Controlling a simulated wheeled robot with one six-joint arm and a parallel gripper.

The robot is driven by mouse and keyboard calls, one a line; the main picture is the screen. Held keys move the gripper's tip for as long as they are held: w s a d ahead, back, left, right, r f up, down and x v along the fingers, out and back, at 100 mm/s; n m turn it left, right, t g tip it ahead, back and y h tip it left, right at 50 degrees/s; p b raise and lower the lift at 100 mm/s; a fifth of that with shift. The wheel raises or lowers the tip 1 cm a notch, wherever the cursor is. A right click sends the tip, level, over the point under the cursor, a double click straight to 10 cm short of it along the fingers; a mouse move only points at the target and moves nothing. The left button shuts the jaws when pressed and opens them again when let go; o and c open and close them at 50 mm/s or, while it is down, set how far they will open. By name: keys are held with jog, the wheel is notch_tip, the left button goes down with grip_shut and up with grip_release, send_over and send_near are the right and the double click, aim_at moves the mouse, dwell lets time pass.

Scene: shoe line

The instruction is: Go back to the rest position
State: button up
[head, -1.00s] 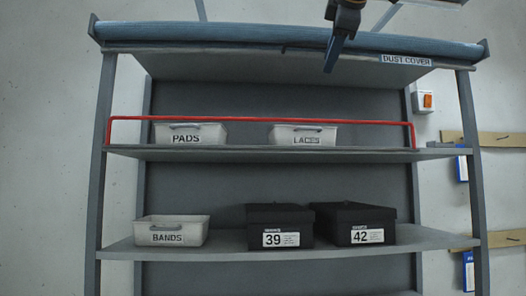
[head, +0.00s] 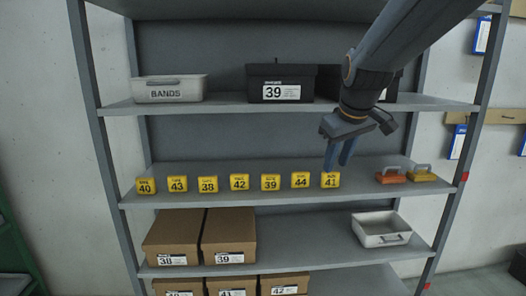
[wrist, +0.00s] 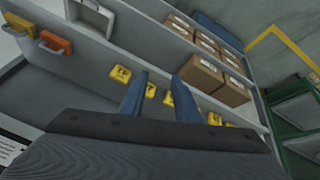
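My gripper (head: 339,167) hangs from the arm at the right of the head view, in front of the shelf with the yellow number blocks. Its blue fingers point down and appear close to the yellow block marked 41 (head: 330,180); whether they touch it I cannot tell. In the wrist view my gripper (wrist: 158,78) has its two fingers apart, with a yellow block (wrist: 151,90) showing beyond the gap. Nothing is held between them. My arm hides part of the black box at the right of the upper shelf.
Several yellow blocks stand in a row on the middle shelf (head: 262,196). An orange piece (head: 391,177) and a yellow handled piece (head: 422,175) are at its right. Above are a BANDS bin (head: 170,91) and black box 39 (head: 281,84). Below are brown boxes (head: 229,233) and a pale bin (head: 381,238).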

jog(key=s+f+m+g+b, duration=0.2)
jog(key=s+f+m+g, duration=0.2)
jog(key=s+f, duration=1.6)
notch_tip(320, 180, down, 4)
jog(key=shift+d+r+m, duration=0.1)
jog(key=shift+d+m, duration=0.15)
jog(key=shift+m, duration=0.25)
jog(key=shift+s, duration=0.1)
